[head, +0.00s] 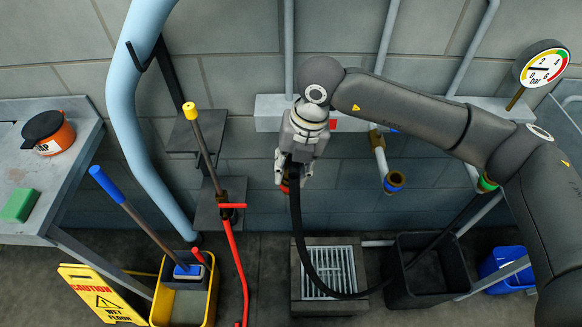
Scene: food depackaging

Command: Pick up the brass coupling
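Any brass coupling at that end is hidden by the fingers. A small reddish part shows beside the fingers; I cannot tell what it belongs to. A brass-coloured ring (395,181) with a blue band sits at the end of a white wall pipe, to the right of and apart from the gripper. My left gripper is not in view.
A floor grate (333,268) lies below the gripper, with a black bin (432,262) to its right. A yellow mop bucket (211,300), a caution sign (97,297) and a thick blue pipe (125,110) stand left. A pressure gauge (542,64) is at upper right.

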